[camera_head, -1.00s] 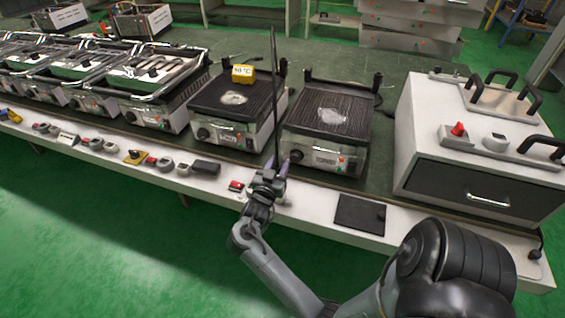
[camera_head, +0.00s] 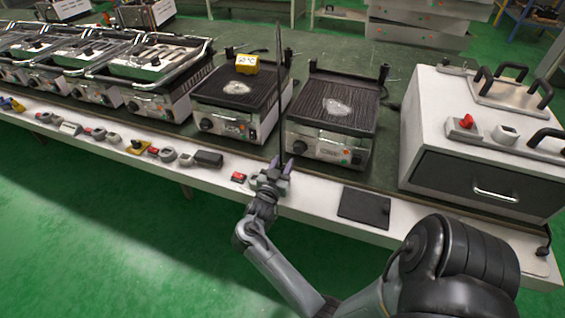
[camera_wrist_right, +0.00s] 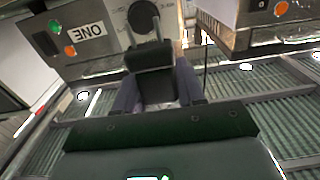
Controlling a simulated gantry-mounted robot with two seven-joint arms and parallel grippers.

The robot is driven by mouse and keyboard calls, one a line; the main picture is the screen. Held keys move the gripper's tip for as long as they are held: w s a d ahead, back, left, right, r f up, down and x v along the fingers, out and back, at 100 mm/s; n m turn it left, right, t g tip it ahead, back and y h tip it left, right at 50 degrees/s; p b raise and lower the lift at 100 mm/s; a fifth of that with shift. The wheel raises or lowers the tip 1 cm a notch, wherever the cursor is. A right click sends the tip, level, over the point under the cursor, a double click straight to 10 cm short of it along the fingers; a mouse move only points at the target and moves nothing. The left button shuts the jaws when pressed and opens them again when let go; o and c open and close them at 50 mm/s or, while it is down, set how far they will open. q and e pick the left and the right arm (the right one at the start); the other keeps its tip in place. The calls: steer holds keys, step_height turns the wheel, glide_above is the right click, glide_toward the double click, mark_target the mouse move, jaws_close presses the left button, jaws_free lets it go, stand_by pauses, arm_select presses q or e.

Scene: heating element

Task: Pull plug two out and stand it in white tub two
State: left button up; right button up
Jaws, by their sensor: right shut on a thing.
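My right gripper (camera_head: 274,174) is over the white front ledge, in front of the gap between two contact grills. In the right wrist view its purple fingers (camera_wrist_right: 157,92) are shut on a dark plug (camera_wrist_right: 150,84), with two pale prongs pointing toward the top of the picture. I cannot read a number on the plug. A tall thin dark rod or cord (camera_head: 280,90) rises from the gripper's place in the head view. No white tub can be made out clearly; the gripper may hide one. My left gripper is not in view.
The grill marked ONE (camera_head: 328,150) stands behind and right of the gripper, and another grill (camera_head: 228,123) behind left. A red block (camera_head: 238,177), a dark block (camera_head: 208,158) and a black plate (camera_head: 364,207) lie on the ledge. A large white box (camera_head: 425,120) stands right.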

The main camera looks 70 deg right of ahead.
steer(key=shift+f+b, duration=0.3)
steer(key=shift+f, duration=0.5)
steer(key=shift+p, duration=0.8)
stand_by(1.4)
steer(key=shift+f, duration=0.1)
stand_by(0.4)
steer(key=shift+f+b, duration=0.6)
steer(key=shift+f, duration=0.2)
steer(key=shift+f+b, duration=0.5)
steer(key=shift+f, duration=0.35)
steer(key=shift+f+b, duration=0.4)
steer(key=shift+f, duration=0.2)
steer(key=o, duration=1.1)
steer(key=shift+o, duration=0.2)
steer(key=shift+r, duration=0.15)
